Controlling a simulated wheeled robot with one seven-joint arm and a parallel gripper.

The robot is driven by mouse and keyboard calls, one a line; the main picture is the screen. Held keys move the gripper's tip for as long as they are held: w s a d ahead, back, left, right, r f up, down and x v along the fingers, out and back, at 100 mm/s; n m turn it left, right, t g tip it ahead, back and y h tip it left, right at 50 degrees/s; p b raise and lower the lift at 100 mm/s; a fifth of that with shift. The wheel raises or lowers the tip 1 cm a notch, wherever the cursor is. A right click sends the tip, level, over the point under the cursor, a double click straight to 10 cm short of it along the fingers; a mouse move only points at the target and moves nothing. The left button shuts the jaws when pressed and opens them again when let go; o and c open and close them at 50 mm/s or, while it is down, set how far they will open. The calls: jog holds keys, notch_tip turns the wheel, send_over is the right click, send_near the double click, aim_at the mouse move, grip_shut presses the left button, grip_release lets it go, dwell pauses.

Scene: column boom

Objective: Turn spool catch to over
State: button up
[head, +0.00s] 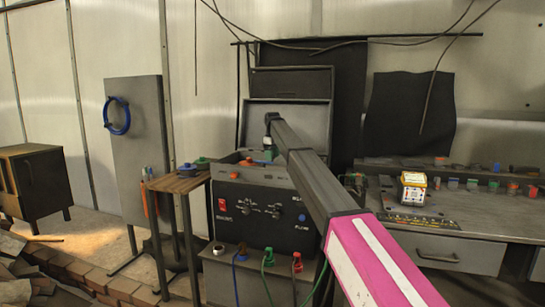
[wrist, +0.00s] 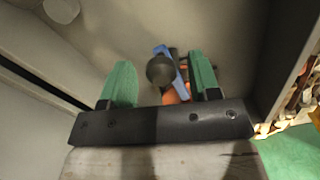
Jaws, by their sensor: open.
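My gripper (wrist: 159,62) shows in the wrist view with its two green fingers apart. A dark round knob (wrist: 160,71) lies between the fingers in the picture, with a gap on each side. A blue bar (wrist: 178,78) and an orange part (wrist: 171,97) show behind and below it. I cannot tell for sure whether these belong to the spool catch or which way it is set. In the head view, my arm reaches over the dark control box (head: 262,233), and my gripper is small and partly hidden near its top.
The box front has a red switch (head: 222,205) and cables below. A small wooden-topped stand (head: 178,183) is at its left. At the right, a workbench (head: 470,212) holds a white and yellow block (head: 413,187).

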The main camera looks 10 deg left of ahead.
notch_tip(320, 180, up, 11)
dwell(0.5)
jog(key=shift+f, duration=0.15)
